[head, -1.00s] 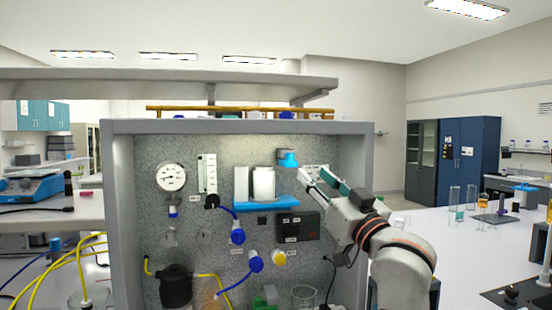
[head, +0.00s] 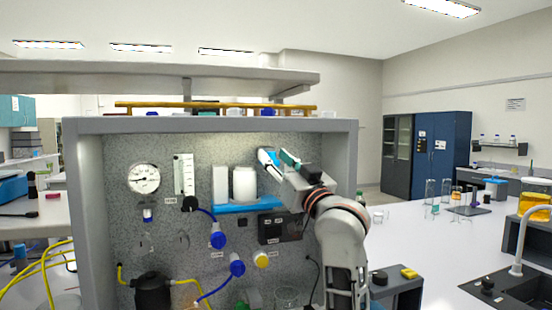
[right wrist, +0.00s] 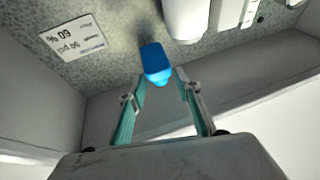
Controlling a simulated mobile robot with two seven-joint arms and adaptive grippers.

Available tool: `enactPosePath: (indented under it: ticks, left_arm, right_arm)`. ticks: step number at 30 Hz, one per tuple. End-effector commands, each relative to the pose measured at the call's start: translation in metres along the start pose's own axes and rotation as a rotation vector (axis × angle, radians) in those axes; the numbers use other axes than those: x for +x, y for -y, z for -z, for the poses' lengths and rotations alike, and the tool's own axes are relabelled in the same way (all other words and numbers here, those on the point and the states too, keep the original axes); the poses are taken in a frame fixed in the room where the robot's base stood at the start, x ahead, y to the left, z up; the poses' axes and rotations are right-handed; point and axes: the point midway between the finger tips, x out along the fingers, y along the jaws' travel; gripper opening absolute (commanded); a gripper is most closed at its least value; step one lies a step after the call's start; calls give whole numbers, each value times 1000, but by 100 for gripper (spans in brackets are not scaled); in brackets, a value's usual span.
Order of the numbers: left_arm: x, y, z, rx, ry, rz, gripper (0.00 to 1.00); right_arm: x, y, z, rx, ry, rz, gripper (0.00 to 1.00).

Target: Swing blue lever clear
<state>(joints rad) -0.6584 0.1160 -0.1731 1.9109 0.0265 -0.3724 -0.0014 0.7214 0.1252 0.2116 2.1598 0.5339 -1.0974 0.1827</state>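The blue lever (right wrist: 155,62) hangs from the speckled back panel in the right wrist view. Its lower end lies just ahead of and between the fingertips of my right gripper (right wrist: 161,86); I cannot tell if they touch it. The fingers are apart with nothing held between them. My left gripper is in neither view.
A white cylinder (head: 244,184) stands on a blue shelf (head: 232,208) left of the gripper. A gauge (head: 143,179), blue knobs and a black box (head: 281,228) are on the panel. The grey frame's right wall (head: 346,165) is close to my right arm.

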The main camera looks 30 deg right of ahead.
Motion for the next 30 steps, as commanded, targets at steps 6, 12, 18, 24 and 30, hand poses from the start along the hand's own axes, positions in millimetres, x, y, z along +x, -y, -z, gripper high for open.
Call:
enactPosePath:
  ticks: [6,12,18,24,30]
  left_arm:
    - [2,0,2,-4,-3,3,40]
    - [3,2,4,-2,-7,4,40]
    - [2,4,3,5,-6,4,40]
    - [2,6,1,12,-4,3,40]
    - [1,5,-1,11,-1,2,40]
  right_arm:
    - [0,0,0,0,0,0,33]
    - [0,0,0,1,0,0,4]
    - [0,-1,-1,4,1,8,4]
    - [0,-5,-1,19,3,50,4]
    - [0,-11,-2,51,6,134,4]
